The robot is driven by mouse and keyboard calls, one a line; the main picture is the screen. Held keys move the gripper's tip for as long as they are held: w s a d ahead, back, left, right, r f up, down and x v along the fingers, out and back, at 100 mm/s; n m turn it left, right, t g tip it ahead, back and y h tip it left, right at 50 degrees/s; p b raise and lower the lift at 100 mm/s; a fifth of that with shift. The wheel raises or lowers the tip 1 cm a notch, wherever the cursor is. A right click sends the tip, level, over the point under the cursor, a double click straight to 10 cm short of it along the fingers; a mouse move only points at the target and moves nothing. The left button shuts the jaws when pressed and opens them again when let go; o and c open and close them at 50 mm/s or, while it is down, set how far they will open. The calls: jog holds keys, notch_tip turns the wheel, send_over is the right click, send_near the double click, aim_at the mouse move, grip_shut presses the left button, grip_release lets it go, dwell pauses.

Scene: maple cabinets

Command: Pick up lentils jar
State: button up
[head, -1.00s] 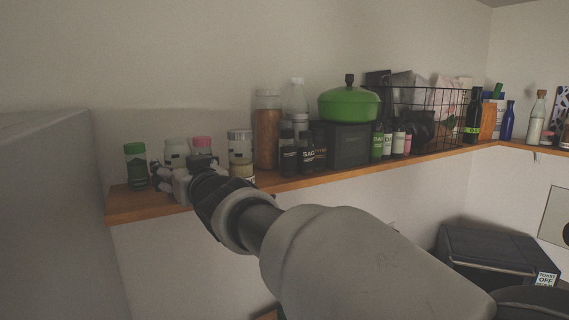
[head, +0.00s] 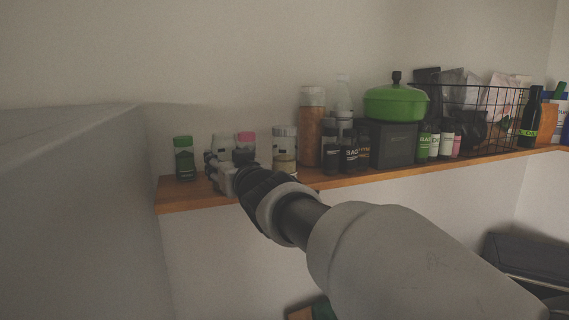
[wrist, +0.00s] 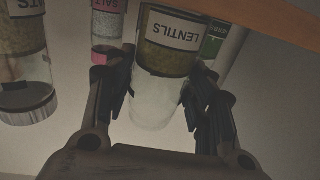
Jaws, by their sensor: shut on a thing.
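The lentils jar (wrist: 168,45) has a white label reading LENTILS, shown upside down in the wrist view, and a pale, clear upper part. My gripper (wrist: 162,80) is shut on it, one finger on each side. In the head view the jar (head: 222,143) shows behind my gripper (head: 222,172), near the left end of the shelf; its lower part is hidden. I cannot tell whether it touches the shelf.
A pink-lidded salt jar (wrist: 108,25) and a larger jar (wrist: 27,60) stand close on one side. A green-lidded jar (head: 184,158) stands on the other. The wooden shelf (head: 190,200) continues right past bottles and a green pot (head: 396,104).

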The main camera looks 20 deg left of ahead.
jog(key=c, duration=0.3)
jog(key=shift+r, duration=0.15)
